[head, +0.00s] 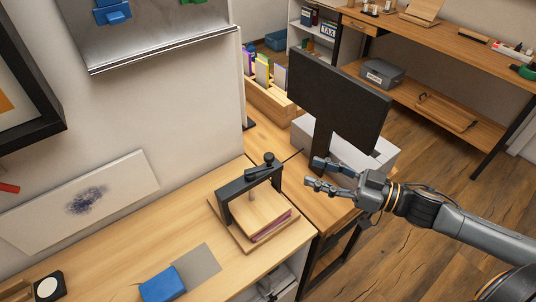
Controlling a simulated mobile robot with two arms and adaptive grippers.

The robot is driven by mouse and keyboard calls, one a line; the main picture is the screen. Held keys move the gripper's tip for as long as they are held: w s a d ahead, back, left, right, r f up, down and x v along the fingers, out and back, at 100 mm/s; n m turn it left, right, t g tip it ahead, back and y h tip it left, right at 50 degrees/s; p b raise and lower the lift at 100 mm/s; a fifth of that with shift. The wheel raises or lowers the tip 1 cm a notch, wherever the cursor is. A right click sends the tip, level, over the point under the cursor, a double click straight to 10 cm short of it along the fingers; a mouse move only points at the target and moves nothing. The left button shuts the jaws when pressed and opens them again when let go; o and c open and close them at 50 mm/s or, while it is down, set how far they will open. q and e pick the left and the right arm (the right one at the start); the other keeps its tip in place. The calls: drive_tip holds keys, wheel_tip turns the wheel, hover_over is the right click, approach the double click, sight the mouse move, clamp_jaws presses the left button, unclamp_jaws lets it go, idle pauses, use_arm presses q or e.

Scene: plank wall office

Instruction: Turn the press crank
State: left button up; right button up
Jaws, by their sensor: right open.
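The press (232,190) stands on the wooden desk near its right end. It has a dark frame, a wooden base and a wooden top plate (262,211) with thin reddish layers beneath.
A black monitor (338,100) stands behind my right gripper, close to it. A blue box (163,284) and a grey sheet (197,264) lie on the desk left of the press. A wooden file holder (268,101) stands behind. The desk between wall and press is clear.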

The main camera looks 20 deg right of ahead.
sight(269, 155)
drive_tip(key=shift+p+x, duration=1.35)
drive_tip(key=shift+x, duration=4.95)
clamp_jaws()
